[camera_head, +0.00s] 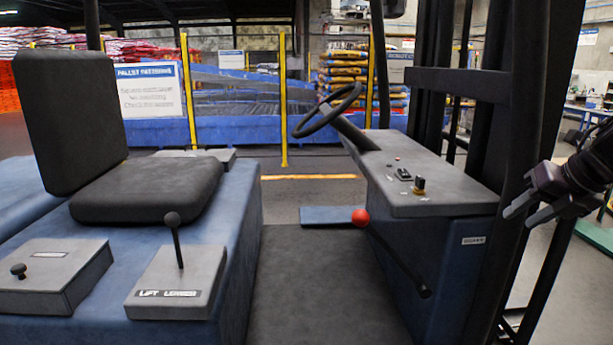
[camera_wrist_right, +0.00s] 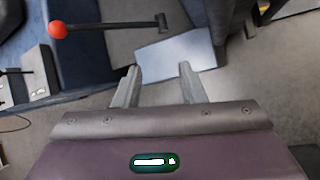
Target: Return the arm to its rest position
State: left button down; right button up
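My right gripper (camera_head: 518,212) is at the right edge of the head view, beside the dark mast posts of a forklift. In the right wrist view its two fingers (camera_wrist_right: 158,88) stand apart with nothing between them. The gripper is clear of the forklift's controls. A lever with a red ball knob (camera_head: 360,217) slants beside the dash console; it also shows in the right wrist view (camera_wrist_right: 58,29). My left gripper is not in either view.
The forklift has a black seat (camera_head: 147,190), a steering wheel (camera_head: 328,109), a grey dash (camera_head: 425,183) and a lift lever (camera_head: 173,220). Dark mast posts (camera_head: 526,130) stand close to my right arm. Yellow posts (camera_head: 283,100) and stacked sacks (camera_head: 347,75) are behind.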

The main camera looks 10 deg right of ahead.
jog(key=w+d+f+m+t, duration=0.2)
jog(key=d+f+m, duration=0.3)
jog(key=f, duration=0.6)
jog(key=w+d+f+m+t, duration=0.15)
jog(key=d+f+m, duration=0.25)
jog(key=d+f, duration=0.5)
jog(key=s+f+m+h, duration=0.1)
jog(key=s+f+m, duration=0.2)
jog(key=f, duration=0.7)
jog(key=s+f+m, duration=0.3)
jog(key=s+f, duration=0.1)
jog(key=f, duration=0.7)
jog(key=s+f+m+h, duration=0.1)
jog(key=s+f+m, duration=0.25)
jog(key=f, duration=0.65)
jog(key=s+a+f+m+g, duration=0.25)
jog(key=s+a+f, duration=0.55)
jog(key=f, duration=0.4)
jog(key=s+a+f+m+g, duration=0.2)
jog(key=s+a+f+m, duration=0.2)
jog(key=s+a+f, duration=0.55)
jog(key=s+a+f+m+g, duration=0.2)
jog(key=s+a+f, duration=0.3)
jog(key=s+a, duration=0.3)
jog(key=s+a+f+m+g, duration=0.2)
jog(key=s+a+f, duration=0.4)
jog(key=a, duration=0.8)
jog(key=s, duration=0.3)
jog(key=shift+f+g, duration=0.2)
jog(key=shift+g, duration=0.2)
